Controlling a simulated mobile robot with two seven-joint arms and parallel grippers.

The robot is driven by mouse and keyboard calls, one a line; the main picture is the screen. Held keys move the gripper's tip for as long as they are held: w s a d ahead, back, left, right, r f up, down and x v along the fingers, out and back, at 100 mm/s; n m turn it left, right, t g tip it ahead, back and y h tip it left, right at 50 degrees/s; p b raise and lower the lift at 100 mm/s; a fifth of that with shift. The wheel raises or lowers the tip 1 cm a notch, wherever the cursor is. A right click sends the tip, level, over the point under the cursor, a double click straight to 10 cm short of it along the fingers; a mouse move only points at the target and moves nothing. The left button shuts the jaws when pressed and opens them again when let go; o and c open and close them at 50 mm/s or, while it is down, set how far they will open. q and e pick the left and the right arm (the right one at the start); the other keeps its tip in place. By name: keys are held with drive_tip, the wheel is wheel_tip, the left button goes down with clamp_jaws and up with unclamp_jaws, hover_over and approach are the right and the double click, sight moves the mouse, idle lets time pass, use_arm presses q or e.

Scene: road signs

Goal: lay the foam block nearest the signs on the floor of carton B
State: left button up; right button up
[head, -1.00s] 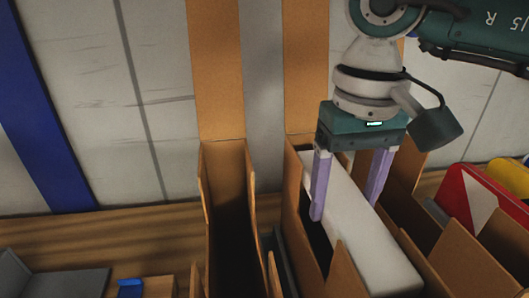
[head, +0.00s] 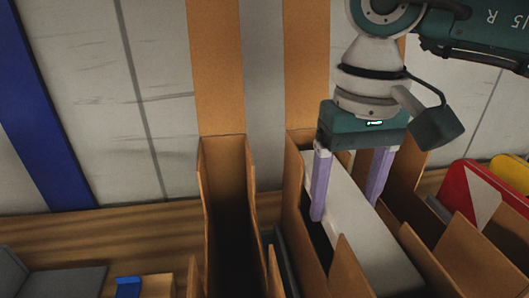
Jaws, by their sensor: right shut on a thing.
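My right gripper (head: 345,209) points down over the middle carton (head: 291,205). It is shut on a long white foam block (head: 352,215), with one purple finger on each long side. The block is lengthwise between the carton's side walls, its upper face showing and its lower part hidden. I cannot see whether it touches the carton floor. No letter shows on any carton, so I cannot tell which is B. My left gripper is not in view.
An open carton (head: 211,205) with a dark inside stands to the left. Another carton (head: 465,258) stands to the right, by a red and white sign (head: 473,195) and a yellow one (head: 510,168). Raised flaps stand close around the block. A blue piece (head: 128,287) lies at bottom left.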

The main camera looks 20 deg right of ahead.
drive_tip(key=shift+f, duration=0.15)
drive_tip(key=o, duration=1.2)
drive_tip(key=shift+o, duration=0.2)
wheel_tip(320, 180, up, 10)
